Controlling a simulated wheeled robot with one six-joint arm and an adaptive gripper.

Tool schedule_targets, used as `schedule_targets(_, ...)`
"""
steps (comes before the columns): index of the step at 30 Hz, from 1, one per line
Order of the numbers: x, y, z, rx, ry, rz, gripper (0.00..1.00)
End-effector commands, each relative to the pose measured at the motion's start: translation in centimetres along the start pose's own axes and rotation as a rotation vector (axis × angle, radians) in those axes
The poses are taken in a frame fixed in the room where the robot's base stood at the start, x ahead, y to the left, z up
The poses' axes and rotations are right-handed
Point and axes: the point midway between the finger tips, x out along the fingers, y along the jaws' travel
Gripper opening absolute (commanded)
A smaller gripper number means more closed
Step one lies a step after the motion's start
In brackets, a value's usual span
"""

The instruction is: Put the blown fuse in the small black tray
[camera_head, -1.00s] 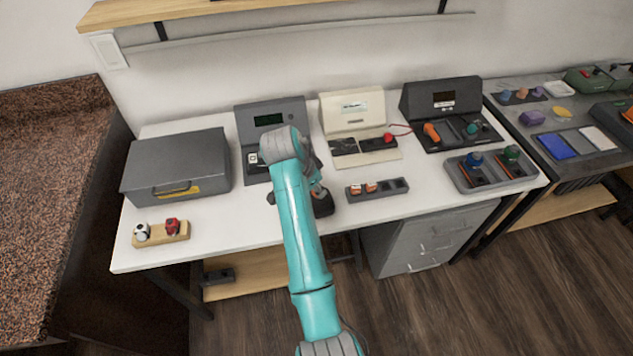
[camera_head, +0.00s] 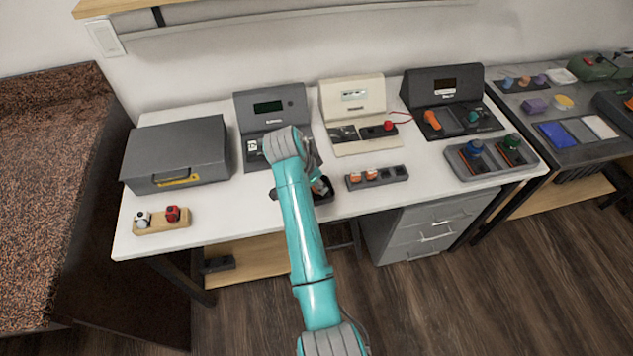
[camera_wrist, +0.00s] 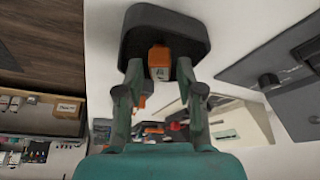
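The small black tray (camera_wrist: 193,36) lies on the white table, at the top of the wrist view. In the head view, the tray (camera_head: 326,196) is partly hidden behind my arm. An orange and white fuse (camera_wrist: 158,62) shows against the tray, near its closest rim. My gripper (camera_wrist: 159,70) is over the tray, with one finger on each side of the fuse. Gaps show between the fingers and the fuse, so the gripper looks open. I cannot tell whether the fuse rests fully on the tray floor. My gripper (camera_head: 318,185) is small in the head view.
A grey fuse holder (camera_head: 397,173) with two orange fuses stands right of the tray. A grey tester (camera_head: 285,105) and a cream tester (camera_head: 352,95) stand behind. A grey case (camera_head: 175,150) and a wooden block (camera_head: 160,226) are at left.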

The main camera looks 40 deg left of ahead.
Motion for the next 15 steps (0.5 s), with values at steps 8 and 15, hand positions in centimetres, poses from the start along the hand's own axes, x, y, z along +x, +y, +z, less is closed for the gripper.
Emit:
schedule_targets(8,0.0,0.0,0.0,0.000,0.000,0.000,0.51)
schedule_targets(15,-1.7,-0.1,0.0,0.000,0.001,-0.003,0.51)
